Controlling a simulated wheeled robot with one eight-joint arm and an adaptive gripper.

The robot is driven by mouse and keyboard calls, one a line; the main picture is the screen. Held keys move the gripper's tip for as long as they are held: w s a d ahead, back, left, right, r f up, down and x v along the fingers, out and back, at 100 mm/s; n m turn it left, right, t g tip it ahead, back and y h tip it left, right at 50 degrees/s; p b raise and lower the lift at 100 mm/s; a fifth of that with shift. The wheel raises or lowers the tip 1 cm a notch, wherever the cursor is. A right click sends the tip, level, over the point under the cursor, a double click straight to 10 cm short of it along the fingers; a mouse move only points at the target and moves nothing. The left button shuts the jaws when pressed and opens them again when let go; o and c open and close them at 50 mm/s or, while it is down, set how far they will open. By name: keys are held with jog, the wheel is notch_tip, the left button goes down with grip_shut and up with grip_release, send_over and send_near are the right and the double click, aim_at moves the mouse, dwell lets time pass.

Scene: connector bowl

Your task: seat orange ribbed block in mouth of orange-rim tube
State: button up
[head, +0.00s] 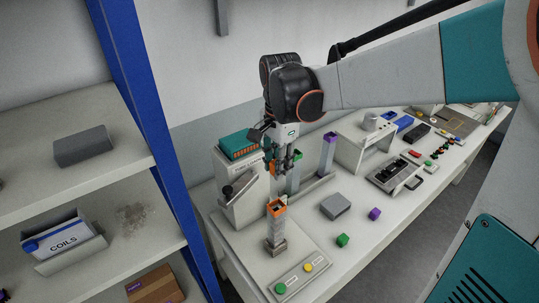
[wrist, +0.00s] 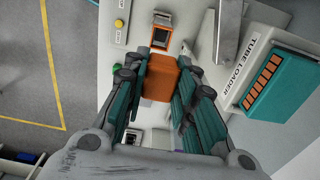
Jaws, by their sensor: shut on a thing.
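My gripper (head: 280,168) is shut on the orange ribbed block (wrist: 158,82). In the wrist view the block sits between the two teal fingers; its ribs are hard to make out. In the head view only a small orange patch of it shows at the fingertips. The orange-rim tube (head: 278,222) stands upright on a grey base at the bench's near left, with its square mouth facing up. It also shows in the wrist view (wrist: 163,26), ahead of the held block. The block is above the mouth's height and apart from it, farther back in the head view.
A green-rim tube (head: 294,178) and a purple-rim tube (head: 328,154) stand behind. The tube loader (wrist: 243,65) is close beside the gripper. A grey block (head: 336,206), green block (head: 342,240), purple block (head: 374,214) and button panel (head: 299,281) lie on the bench.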

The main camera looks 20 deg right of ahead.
send_over(277, 202)
jog(key=s, duration=0.2)
jog(key=f, duration=0.8)
jog(key=a+f, duration=0.1)
jog(key=f, duration=0.2)
jog(key=shift+f+b, duration=0.4)
jog(key=shift+s+f, duration=0.25)
jog(key=shift+f, duration=0.65)
jog(key=shift+s+f, duration=0.25)
jog(key=shift+f, duration=0.65)
jog(key=shift+w+f, duration=0.2)
jog(key=shift+w, duration=0.05)
jog(key=shift+c, duration=0.2)
jog(key=o, duration=1)
jog(key=shift+w+f+b, duration=0.1)
jog(key=shift+w+b, duration=0.1)
jog(key=shift+b, duration=0.1)
jog(key=shift+r, duration=0.2)
